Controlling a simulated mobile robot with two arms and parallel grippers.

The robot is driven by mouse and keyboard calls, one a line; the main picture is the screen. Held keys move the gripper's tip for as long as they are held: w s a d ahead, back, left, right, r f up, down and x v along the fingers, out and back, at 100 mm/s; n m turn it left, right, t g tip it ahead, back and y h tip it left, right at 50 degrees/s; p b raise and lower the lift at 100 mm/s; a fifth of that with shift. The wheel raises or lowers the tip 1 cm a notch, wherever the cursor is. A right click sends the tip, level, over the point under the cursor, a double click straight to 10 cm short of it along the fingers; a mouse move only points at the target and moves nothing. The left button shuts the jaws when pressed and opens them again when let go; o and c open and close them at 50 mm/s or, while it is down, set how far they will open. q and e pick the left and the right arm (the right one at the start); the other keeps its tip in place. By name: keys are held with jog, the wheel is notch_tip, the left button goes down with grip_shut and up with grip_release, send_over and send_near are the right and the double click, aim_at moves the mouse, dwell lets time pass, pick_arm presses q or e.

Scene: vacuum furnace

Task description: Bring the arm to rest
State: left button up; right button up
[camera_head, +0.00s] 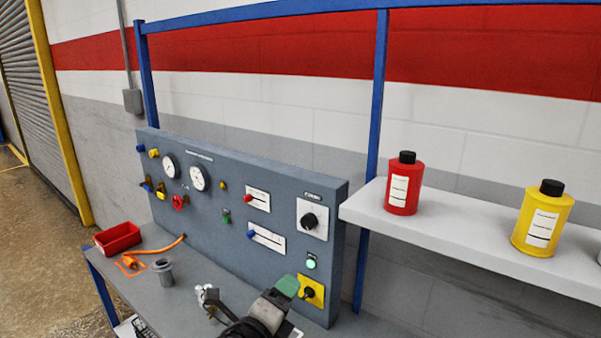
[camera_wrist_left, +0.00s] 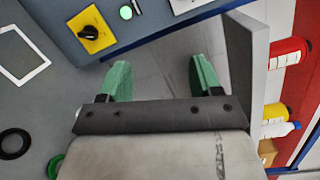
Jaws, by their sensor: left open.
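My left gripper (camera_head: 287,287) is at the bottom middle of the head view, in front of the lower right part of the grey control panel (camera_head: 262,188). It is beside the yellow plate with a black knob (camera_head: 312,291). In the left wrist view my left gripper (camera_wrist_left: 161,78) has its two green fingers well apart, with nothing between them. The yellow plate with the black knob (camera_wrist_left: 91,31) lies beyond the fingers at upper left there. My right gripper is not in view.
A red tray (camera_head: 118,238), an orange hose (camera_head: 160,249) and a grey flanged part (camera_head: 164,273) are on the bench (camera_head: 185,297). A white shelf (camera_head: 455,240) at right bears a red bottle (camera_head: 404,184) and a yellow bottle (camera_head: 543,219).

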pick_arm(q)
jog(key=s+a+f+n+g+y, duration=0.35)
jog(key=s+a+f+n, duration=0.35)
jog(key=s, duration=0.4)
jog(key=s+a+f+n+g+y, duration=0.2)
jog(key=s+a+f+n+g, duration=0.25)
jog(key=s+n, duration=0.55)
jog(key=s+a+f+n+g+y, duration=0.2)
jog(key=s+a+f+n+g, duration=0.25)
jog(key=s+f+n, duration=0.5)
notch_tip(320, 180, down, 25)
jog(key=s+m+g+b, duration=0.1)
jog(key=s+m, duration=0.1)
jog(key=s+a+f, duration=0.2)
jog(key=s+f, duration=0.6)
jog(key=s+a+f+g+b, duration=0.1)
jog(key=s+f, duration=0.7)
jog(key=shift+a+f, duration=0.2)
jog(key=shift+a, duration=0.15)
